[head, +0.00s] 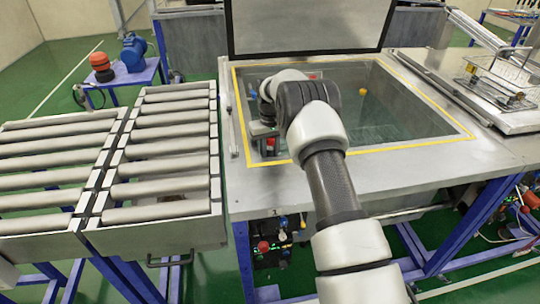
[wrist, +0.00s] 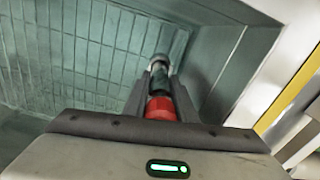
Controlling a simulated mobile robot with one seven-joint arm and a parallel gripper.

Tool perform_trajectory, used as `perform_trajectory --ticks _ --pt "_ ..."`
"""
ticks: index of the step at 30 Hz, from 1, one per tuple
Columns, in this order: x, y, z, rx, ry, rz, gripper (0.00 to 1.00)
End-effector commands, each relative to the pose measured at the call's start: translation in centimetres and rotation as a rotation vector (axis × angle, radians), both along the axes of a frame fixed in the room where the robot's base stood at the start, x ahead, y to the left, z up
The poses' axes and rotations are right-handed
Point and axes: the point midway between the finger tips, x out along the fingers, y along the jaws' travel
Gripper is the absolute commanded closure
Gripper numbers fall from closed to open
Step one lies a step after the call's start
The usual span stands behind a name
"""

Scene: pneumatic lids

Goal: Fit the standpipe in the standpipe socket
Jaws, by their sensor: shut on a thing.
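My gripper (wrist: 161,88) is shut on the standpipe (wrist: 160,108), which shows a red section near the palm, a dark section between the fingers and a pale grey end beyond. In the head view my gripper (head: 264,132) is at the left side of the sunken tank (head: 400,137), near its yellow-edged rim. A bit of red (head: 271,143) shows just below it. I cannot make out the standpipe socket in either view; my arm covers part of the tank.
The tank has tiled inner surfaces, a yellow border and a raised lid (head: 310,25) at the back. A small orange ball (head: 362,92) is in the tank. A roller conveyor (head: 160,165) stands left; a wire rack (head: 500,75) is at right.

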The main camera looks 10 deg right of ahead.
Motion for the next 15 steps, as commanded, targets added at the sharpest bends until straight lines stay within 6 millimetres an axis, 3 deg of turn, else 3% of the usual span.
perform_trajectory --ticks 11,12,15 --pt "0.06 0.0 -0.79 0.0 -0.002 0.0 1.0" --pt "0.07 0.0 -0.67 0.0 -0.002 0.0 0.69" --pt "0.05 0.0 -0.69 0.0 -0.002 0.0 0.54"
